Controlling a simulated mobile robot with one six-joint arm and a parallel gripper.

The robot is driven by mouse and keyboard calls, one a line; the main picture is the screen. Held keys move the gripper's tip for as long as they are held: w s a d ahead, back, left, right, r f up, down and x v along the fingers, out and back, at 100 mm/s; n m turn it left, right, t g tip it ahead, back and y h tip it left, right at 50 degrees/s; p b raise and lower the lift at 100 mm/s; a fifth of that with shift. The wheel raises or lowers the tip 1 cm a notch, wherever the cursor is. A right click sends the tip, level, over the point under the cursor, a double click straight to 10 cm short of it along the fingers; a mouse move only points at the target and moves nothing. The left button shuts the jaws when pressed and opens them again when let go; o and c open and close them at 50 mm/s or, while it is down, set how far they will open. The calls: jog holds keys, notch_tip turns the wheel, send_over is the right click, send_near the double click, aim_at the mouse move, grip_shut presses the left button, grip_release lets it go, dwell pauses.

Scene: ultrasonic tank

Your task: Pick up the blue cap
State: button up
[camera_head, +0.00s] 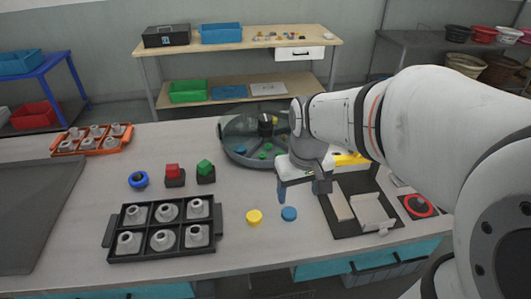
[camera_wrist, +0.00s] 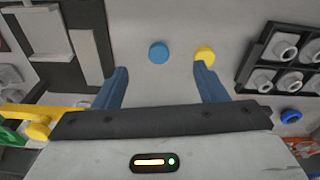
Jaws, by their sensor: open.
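The blue cap (camera_head: 289,214) is a small round disc lying flat on the table near its front edge, just right of the yellow cap (camera_head: 254,217). In the wrist view the blue cap (camera_wrist: 158,52) lies beyond the fingertips, between their lines, with the yellow cap (camera_wrist: 204,56) close to the right fingertip. My gripper (camera_head: 304,199) is open and empty, above the table close to the blue cap and apart from it; its two blue fingers (camera_wrist: 160,78) show in the wrist view. Another blue disc (camera_head: 240,150) lies in the round tank.
The round grey tank (camera_head: 228,138) stands behind my gripper. A black tray (camera_head: 160,254) with several grey fittings lies to the left. A dark board (camera_head: 350,232) with pale blocks lies to the right. A blue ring (camera_head: 138,180) and red and green blocks stand further left.

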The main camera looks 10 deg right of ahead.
jog(key=n+g+b, duration=0.1)
send_near(289, 211)
jog(key=shift+w+a+f, duration=0.2)
jog(key=shift+w, duration=0.05)
jog(key=shift+w+f, duration=0.15)
jog(key=shift+f, duration=0.15)
jog(key=f, duration=0.7)
jog(key=shift+s+d+f, duration=0.25)
jog(key=shift+s, duration=0.1)
jog(key=shift+c, duration=0.4)
jog(key=c, duration=1)
